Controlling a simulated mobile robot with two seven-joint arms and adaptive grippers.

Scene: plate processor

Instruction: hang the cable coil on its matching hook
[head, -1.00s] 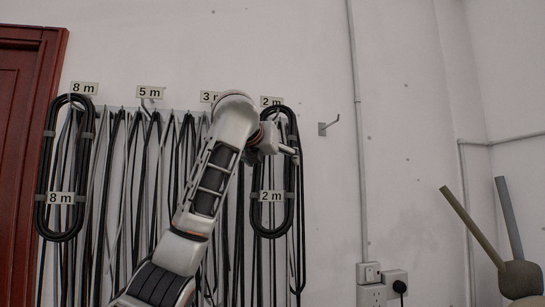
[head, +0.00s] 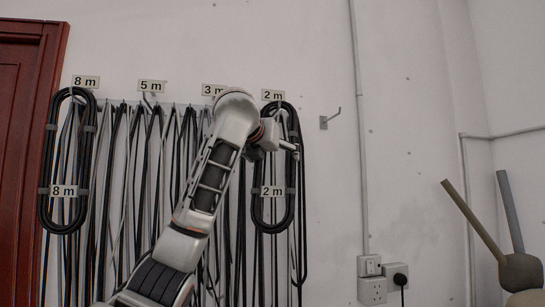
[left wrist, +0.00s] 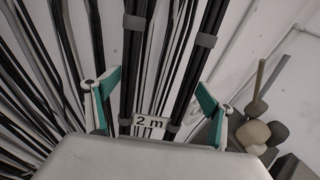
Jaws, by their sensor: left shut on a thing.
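The black cable coil (head: 256,215), a tall oval loop with a "2 m" tag (head: 271,190), is upright against the wall below the matching "2 m" sign (head: 273,95). My left gripper (head: 285,147) is at its upper part, partly hidden by my own arm. In the left wrist view, the green fingers (left wrist: 157,105) stand either side of the coil's two dark strands (left wrist: 132,60), and the gripper is shut on the coil. I cannot tell whether the coil's top rests on the 2 m hook. My right gripper is not in view.
Another coil tagged "8 m" (head: 48,150) hangs at left. Several loose cables hang between, under "5 m" (head: 152,86) and "3 m" (head: 213,89) signs. An empty hook (head: 330,119) is to the right. Sockets (head: 372,291) are low on the wall.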

